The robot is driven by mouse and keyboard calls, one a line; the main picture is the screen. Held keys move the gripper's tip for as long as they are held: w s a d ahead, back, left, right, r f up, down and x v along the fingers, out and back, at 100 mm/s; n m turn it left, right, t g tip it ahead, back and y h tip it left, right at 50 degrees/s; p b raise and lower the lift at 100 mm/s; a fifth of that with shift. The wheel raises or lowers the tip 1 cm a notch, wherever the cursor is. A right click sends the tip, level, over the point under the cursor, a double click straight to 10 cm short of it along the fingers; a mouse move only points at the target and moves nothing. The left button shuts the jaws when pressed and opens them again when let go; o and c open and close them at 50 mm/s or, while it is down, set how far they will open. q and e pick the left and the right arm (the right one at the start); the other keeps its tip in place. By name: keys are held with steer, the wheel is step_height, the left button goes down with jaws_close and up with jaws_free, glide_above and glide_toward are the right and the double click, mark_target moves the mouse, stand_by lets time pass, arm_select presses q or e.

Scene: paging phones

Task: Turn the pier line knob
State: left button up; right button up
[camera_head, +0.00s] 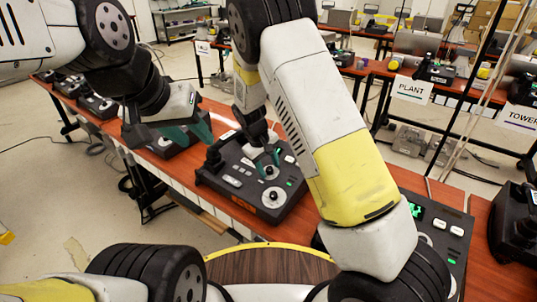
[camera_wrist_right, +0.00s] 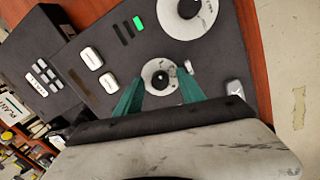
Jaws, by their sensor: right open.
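A black desk phone unit (camera_head: 240,182) on the red-brown table carries two round white dials. The farther, smaller dial (camera_head: 268,172) has a dark centre knob, which shows in the right wrist view (camera_wrist_right: 160,78). My right gripper (camera_head: 268,159) is open over this dial, its green fingers on either side of the knob; contact cannot be told. The nearer, larger dial (camera_head: 273,198) is clear of the fingers. My left gripper (camera_head: 196,135) is open and empty over another phone unit to the left. No readable label shows which line the dial belongs to.
Another phone unit (camera_head: 435,225) with a green display stands at the right, partly behind my right arm. Signs reading PLANT (camera_head: 412,90) and TOWER (camera_head: 521,118) hang from tables behind. A round wooden top (camera_head: 270,265) lies in front.

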jaws_close()
steer(key=m, duration=0.3)
steer(key=shift+m, duration=2.3)
jaws_free()
steer(key=shift+r, duration=0.1)
